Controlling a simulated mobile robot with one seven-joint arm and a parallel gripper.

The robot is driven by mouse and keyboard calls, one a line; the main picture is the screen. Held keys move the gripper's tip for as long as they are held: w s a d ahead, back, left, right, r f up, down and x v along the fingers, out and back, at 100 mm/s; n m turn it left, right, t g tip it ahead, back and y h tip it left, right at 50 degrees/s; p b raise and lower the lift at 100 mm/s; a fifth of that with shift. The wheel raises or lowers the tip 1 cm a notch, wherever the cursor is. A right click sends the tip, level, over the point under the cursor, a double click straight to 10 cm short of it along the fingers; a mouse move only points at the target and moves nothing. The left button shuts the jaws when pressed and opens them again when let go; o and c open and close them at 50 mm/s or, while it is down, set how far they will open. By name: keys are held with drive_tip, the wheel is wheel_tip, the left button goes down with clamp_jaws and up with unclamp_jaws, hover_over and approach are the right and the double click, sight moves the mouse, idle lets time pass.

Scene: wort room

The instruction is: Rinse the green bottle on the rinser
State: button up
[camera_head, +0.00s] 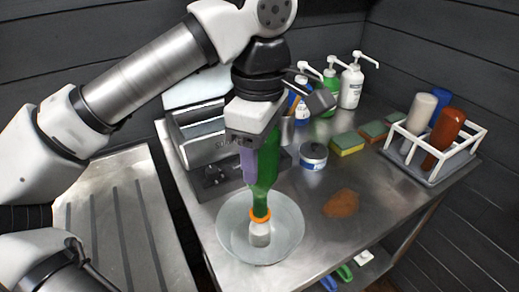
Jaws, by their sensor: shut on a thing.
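My gripper (250,160) is shut on the green bottle (266,172) and points down. The bottle is upside down, its neck lowest. The neck meets an orange ring (260,215) on top of a short white post (260,236), which appears to be the rinser's nozzle. The post stands in the middle of a round, pale, clear basin (229,247) on the steel table. The bottle's upper part is partly hidden behind my gripper. I cannot tell whether water is flowing or how far the neck sits over the nozzle.
A white rack (466,153) with several bottles stands at the right. Pump bottles (351,86), sponges (347,143) and a round tin (313,156) stand behind the basin. A metal appliance (204,140) is at the left. A brown stain (341,203) marks the table (312,249).

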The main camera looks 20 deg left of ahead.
drive_tip(key=shift+r+p, duration=0.75)
drive_tip(key=shift+r, duration=0.25)
drive_tip(key=shift+f, duration=0.15)
idle(0.4)
drive_tip(key=shift+f+b, duration=0.9)
drive_tip(key=shift+r, duration=0.15)
drive_tip(key=shift+r+p, duration=0.85)
drive_tip(key=shift+r, duration=0.05)
drive_tip(key=shift+f, duration=0.2)
